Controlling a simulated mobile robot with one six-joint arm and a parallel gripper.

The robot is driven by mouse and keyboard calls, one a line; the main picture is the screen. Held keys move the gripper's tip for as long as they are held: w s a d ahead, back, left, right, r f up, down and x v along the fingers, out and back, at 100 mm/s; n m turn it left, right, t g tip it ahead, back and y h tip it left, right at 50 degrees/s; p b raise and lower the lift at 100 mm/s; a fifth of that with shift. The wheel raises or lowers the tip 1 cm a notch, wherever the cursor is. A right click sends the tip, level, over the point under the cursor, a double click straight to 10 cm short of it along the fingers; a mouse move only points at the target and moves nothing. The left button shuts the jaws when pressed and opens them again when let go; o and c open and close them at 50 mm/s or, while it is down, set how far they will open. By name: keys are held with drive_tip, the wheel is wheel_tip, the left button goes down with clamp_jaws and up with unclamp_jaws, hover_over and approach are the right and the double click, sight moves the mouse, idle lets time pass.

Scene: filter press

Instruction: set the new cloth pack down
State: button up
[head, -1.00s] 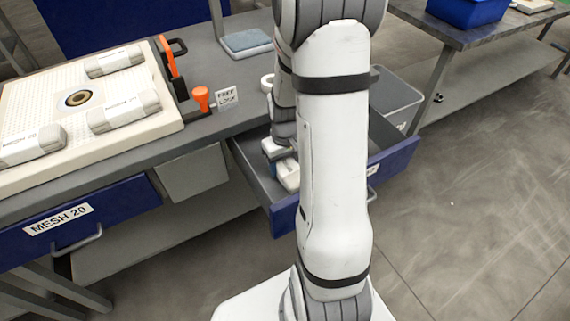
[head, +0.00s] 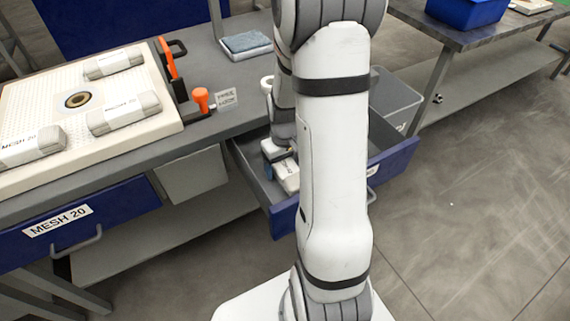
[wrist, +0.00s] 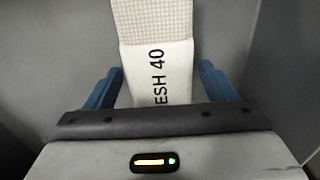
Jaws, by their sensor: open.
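A pale cloth pack with a white band reading "ESH 40" (wrist: 158,65) lies on the grey drawer floor in the wrist view. It also shows in the head view (head: 289,177), partly hidden by my arm, inside the open blue drawer (head: 398,157). My gripper (wrist: 160,82) is open, with one blue finger on each side of the pack and a gap between each finger and the band. In the head view my gripper (head: 277,157) is over the pack, mostly hidden by my arm.
Several rolled MESH 20 packs (head: 124,110) lie on the white perforated plate (head: 95,159) at left. An orange-knobbed lever (head: 201,97) stands beside it. A grey bin (head: 397,98) stands behind the drawer.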

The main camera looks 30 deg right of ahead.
sight(284, 164)
wheel_tip(284, 164, up, 12)
drive_tip(key=p, duration=0.2)
drive_tip(key=s+a+r+t, duration=0.1)
drive_tip(key=s+a+r, duration=0.7)
drive_tip(key=s+a, duration=0.3)
drive_tip(key=shift+s+r+t, duration=0.2)
drive_tip(key=shift+s+t, duration=0.2)
drive_tip(key=shift+s, duration=0.05)
drive_tip(key=shift+r+p, duration=0.1)
drive_tip(key=shift+p, duration=0.2)
